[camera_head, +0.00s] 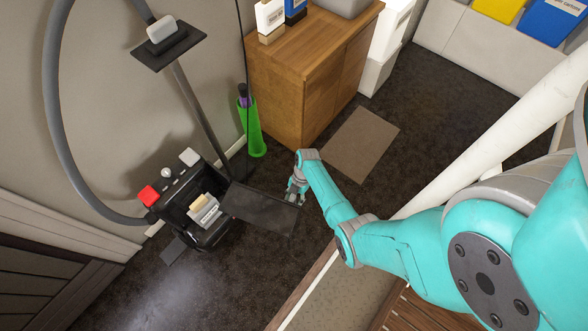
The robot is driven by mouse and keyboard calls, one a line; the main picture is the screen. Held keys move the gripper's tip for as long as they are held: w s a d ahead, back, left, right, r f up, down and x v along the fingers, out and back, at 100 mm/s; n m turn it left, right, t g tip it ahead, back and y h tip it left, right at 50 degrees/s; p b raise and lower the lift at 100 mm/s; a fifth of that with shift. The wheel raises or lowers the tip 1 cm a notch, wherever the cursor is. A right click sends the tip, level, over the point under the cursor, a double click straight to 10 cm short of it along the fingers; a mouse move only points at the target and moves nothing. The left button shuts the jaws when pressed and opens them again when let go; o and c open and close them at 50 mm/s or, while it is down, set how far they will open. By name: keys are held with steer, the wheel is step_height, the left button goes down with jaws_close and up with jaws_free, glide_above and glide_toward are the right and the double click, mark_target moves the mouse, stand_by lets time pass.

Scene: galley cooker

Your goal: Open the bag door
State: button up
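A black vacuum cleaner (206,237) stands upright by the wall, with a red button and pale knobs on its top. Its bag door (262,209) is a dark flat panel that stands swung out to the right of the body. Inside the open body a grey and tan bag (204,210) shows. My gripper (294,198) is at the far right end of the door, at its upper corner. The fingers are small and overlap the door's edge, so I cannot tell whether they grip it or only touch it.
A grey hose (55,115) loops along the wall to the left. A green holder (251,128) and a wooden cabinet (300,75) stand behind. A flat mat (360,144) lies on the dark floor. A white rail (500,125) runs at right.

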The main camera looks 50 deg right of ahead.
steer(key=v, duration=1.2)
stand_by(0.6)
